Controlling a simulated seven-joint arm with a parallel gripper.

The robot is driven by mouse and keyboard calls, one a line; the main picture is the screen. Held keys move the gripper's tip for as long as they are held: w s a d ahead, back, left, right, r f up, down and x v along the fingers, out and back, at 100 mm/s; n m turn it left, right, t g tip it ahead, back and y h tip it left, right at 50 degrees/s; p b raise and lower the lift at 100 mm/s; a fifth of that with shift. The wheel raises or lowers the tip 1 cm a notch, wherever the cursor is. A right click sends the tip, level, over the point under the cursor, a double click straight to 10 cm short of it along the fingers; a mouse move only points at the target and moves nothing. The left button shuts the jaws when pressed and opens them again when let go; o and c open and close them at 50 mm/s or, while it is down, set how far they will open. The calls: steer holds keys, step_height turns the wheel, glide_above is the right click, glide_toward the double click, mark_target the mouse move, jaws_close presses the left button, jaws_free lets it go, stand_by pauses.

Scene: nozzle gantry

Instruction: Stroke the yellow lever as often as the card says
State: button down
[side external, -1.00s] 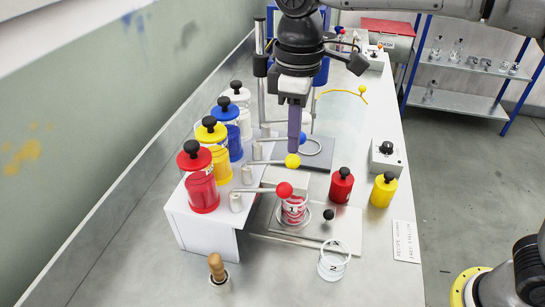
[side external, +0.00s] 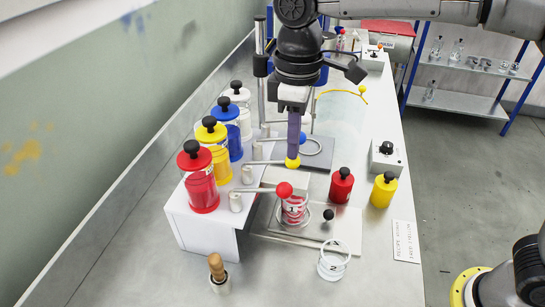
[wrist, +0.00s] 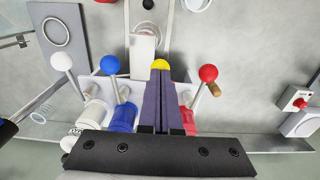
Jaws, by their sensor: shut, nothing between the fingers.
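The yellow lever has a yellow ball knob (side external: 292,163) on a thin rod that reaches out from the yellow-lidded jar (side external: 213,145). My gripper (side external: 293,155) is shut and empty, its fingers pointing down at the yellow knob. The tips are at or just above the knob; I cannot tell whether they touch. In the wrist view the yellow knob (wrist: 160,63) shows just past the fingertips, partly hidden by them. A white card (side external: 405,241) lies at the right edge of the bench, its print too small to read.
A red lever knob (side external: 284,190) is nearer the camera and a blue knob (side external: 302,138) beyond. A glass with red contents (side external: 293,210) stands under the red knob. A red bottle (side external: 341,186), a yellow bottle (side external: 383,190) and an empty glass (side external: 333,260) stand right and front.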

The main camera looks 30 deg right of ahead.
mark_target(292, 161)
steer(key=shift+f, duration=2.25)
steer(key=shift+r, duration=3.05)
steer(key=shift+f, duration=0.1)
steer(key=shift+f, duration=2.95)
steer(key=shift+r, duration=3.05)
